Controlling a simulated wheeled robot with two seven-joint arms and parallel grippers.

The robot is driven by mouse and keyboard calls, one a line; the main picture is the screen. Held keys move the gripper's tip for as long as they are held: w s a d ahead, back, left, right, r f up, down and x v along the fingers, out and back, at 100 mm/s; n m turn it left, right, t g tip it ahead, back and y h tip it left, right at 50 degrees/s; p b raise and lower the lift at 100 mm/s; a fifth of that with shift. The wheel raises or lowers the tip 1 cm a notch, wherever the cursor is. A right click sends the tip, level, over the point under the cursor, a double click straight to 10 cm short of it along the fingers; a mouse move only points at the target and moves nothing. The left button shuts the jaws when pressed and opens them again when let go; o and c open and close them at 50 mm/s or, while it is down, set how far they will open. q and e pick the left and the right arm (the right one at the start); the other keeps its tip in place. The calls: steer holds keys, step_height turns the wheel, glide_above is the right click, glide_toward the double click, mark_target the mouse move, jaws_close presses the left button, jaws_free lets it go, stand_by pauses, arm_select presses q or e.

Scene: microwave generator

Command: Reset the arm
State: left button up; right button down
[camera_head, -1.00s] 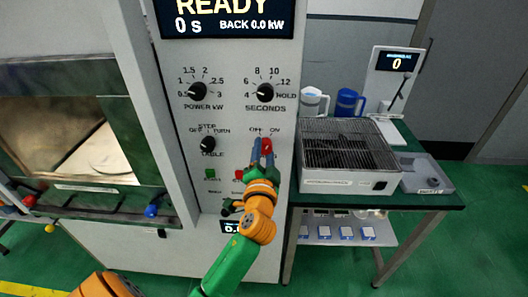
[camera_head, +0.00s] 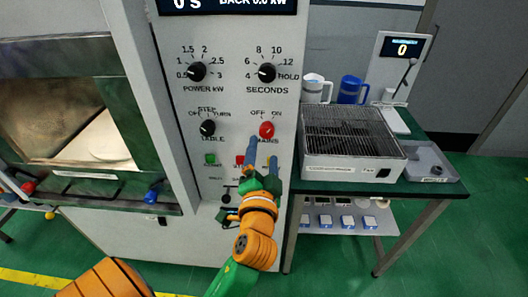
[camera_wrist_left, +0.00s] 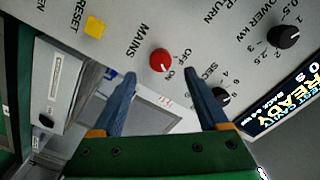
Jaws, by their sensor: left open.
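My left gripper (camera_head: 262,152) is open and empty in front of the control panel, just below the red MAINS knob (camera_head: 266,130) in the head view. In the left wrist view its two blue fingers (camera_wrist_left: 158,76) are spread apart, and the red MAINS knob (camera_wrist_left: 160,60) shows between them, clear of both. The orange and green left arm comes up from the bottom of the head view. My right gripper is not in view.
The panel carries the POWER knob (camera_head: 197,72), SECONDS knob (camera_head: 267,73) and TABLE knob (camera_head: 208,128). A glass-fronted door (camera_head: 70,110) is at the left. A side table at the right holds a grated box (camera_head: 345,170), two mugs and a scale with a display (camera_head: 402,48).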

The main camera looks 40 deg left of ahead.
arm_select(q)
steer(key=w+d+f+m+g+h, duration=0.15)
steer(key=d+f+h, duration=0.25)
steer(key=f, duration=0.6)
steer(key=s+d+f+m+g+h, duration=0.1)
steer(key=s+d+f+g, duration=0.1)
steer(key=f, duration=0.6)
steer(key=s+d+f+g+h, duration=0.1)
steer(key=s+f+g+h, duration=0.15)
steer(key=f, duration=0.65)
steer(key=s+d+f+m+g+h, duration=0.1)
steer(key=s+d+f, duration=0.15)
steer(key=f, duration=0.55)
steer(key=s+a+f+n+g, duration=0.1)
steer(key=s+f+g, duration=0.1)
steer(key=s+f, duration=0.3)
steer(key=s+f+n+g, duration=0.2)
steer(key=s+f, duration=0.3)
steer(key=s, duration=0.8)
steer(key=s+a+f+n+g+h, duration=0.1)
steer(key=s+f+n+g, duration=0.1)
steer(key=s+f, duration=0.3)
steer(key=s+g, duration=0.1)
steer(key=s, duration=0.3)
steer(key=shift+s+a+f, duration=0.15)
steer(key=shift+s+a, duration=0.1)
steer(key=shift+a, duration=0.1)
